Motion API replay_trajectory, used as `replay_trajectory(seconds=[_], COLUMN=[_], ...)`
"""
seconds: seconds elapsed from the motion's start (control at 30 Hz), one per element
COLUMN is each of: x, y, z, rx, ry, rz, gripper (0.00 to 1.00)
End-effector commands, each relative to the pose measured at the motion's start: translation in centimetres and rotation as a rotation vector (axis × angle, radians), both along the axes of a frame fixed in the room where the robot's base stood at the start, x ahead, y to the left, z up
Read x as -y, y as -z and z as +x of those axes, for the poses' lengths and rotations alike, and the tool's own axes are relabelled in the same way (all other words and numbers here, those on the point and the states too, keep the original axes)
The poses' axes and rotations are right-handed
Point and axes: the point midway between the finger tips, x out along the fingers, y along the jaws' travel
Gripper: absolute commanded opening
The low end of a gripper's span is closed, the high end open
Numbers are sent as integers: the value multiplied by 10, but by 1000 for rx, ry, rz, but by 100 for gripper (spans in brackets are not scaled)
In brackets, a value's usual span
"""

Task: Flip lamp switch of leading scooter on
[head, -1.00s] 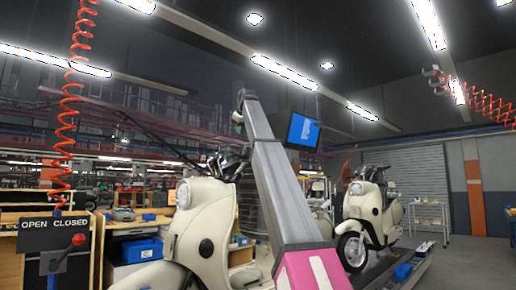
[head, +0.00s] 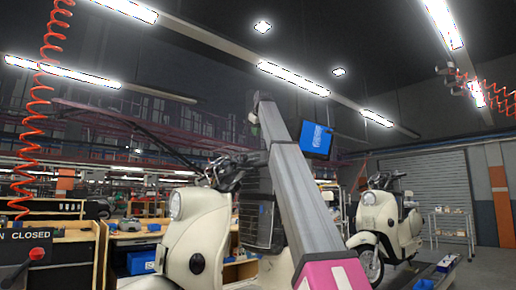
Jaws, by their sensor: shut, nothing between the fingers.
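A cream scooter (head: 195,245) stands large in the left middle of the head view, its front turned to the left. Its round headlamp (head: 175,205) faces left, and its dark handlebar (head: 228,172) with levers and cables sits above and behind the lamp. A second cream scooter (head: 383,222) stands farther back on the right, also facing left. The lamp switch cannot be made out on either scooter. My grey arm link with a pink lower end crosses in front of the near scooter and hides its rear. My gripper cannot be made out.
A lever box with a red knob (head: 37,253) stands at the lower left below an open/closed sign. Workbenches with a blue bin (head: 141,261) are behind the near scooter. A blue-screened monitor (head: 316,139) hangs above.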

Motion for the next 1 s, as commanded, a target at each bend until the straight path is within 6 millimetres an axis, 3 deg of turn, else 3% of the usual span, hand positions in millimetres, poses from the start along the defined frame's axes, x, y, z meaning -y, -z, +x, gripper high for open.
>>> replay_trajectory(seconds=[0.57, 0.73, 1.0], x=[-14, -6, 0], y=[64, 88, 101], z=[70, 74, 77], rx=[-1, -1, 1], ry=[0, 0, 0], rz=[-1, -1, 1], gripper=[0, 0, 0])
